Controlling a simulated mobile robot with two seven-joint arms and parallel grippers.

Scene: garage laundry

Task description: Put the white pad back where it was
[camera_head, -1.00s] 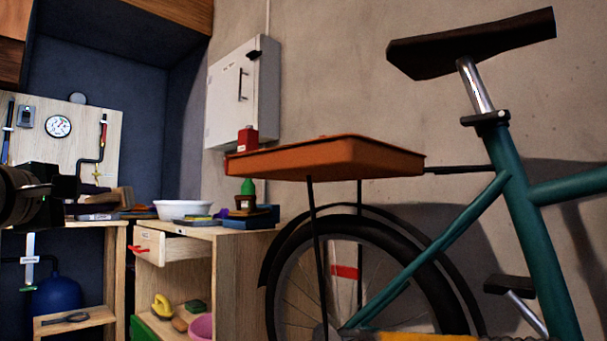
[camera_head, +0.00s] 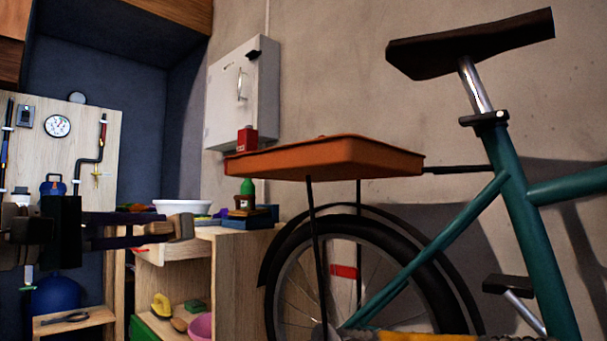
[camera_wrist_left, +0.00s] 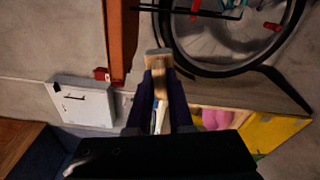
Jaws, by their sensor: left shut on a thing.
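My left gripper (camera_head: 172,229) comes in from the left, in front of the wooden cabinet. In the left wrist view its two dark fingers (camera_wrist_left: 160,75) close on a tan, wood-coloured block (camera_wrist_left: 157,60). The same block (camera_head: 182,226) shows at the fingertips in the head view. A pale strip shows between the fingers behind the block; I cannot tell whether it belongs to the held thing. I cannot make out a clearly white pad in either view. My right gripper is not in view.
A white bowl (camera_head: 182,206) and small items stand on the wooden cabinet (camera_head: 245,283). An orange tray (camera_head: 330,157) sits over the bicycle's rear wheel (camera_head: 290,300), right of the gripper. A white wall box (camera_head: 233,100) hangs behind. The drawer (camera_head: 180,248) is partly hidden by my gripper.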

